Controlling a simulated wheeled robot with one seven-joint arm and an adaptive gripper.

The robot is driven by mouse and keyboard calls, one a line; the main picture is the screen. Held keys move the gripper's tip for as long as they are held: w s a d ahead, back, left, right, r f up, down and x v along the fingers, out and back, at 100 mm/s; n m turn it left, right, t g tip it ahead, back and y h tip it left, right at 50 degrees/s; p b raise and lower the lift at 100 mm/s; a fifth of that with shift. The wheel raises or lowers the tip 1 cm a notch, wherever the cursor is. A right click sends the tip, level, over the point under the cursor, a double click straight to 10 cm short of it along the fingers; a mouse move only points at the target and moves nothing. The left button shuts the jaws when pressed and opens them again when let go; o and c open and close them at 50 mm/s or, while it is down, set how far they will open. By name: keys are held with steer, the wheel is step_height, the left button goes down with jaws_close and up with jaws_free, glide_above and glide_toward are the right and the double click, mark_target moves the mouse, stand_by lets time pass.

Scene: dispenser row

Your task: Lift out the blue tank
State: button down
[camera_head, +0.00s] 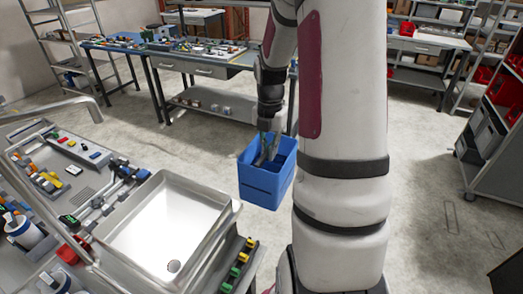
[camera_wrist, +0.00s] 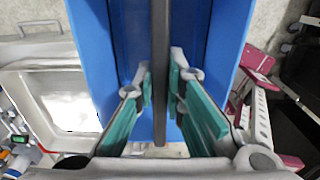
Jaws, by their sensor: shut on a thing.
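The blue tank (camera_head: 262,189) is an open-topped box with a dark slot on its front side. In the head view it hangs in the air above the floor, to the right of the sink. My gripper (camera_head: 266,152) reaches down into its open top. In the wrist view the tank's blue walls (camera_wrist: 93,45) stand on both sides of my gripper (camera_wrist: 160,85). Its green-padded fingers are shut on a dark bar (camera_wrist: 160,40) that runs across the tank's opening. The tank's bottom is mostly hidden.
A counter with a steel sink (camera_head: 150,262) and several small parts stands at left, close to the tank. A workbench (camera_head: 205,66) is behind. A grey cabinet with red bins (camera_head: 508,90) is at right. The floor (camera_head: 425,190) at right is clear.

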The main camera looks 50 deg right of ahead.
steer(key=shift+d+r, duration=0.1)
steer(key=shift+r, duration=0.05)
steer(key=shift+r, duration=2.45)
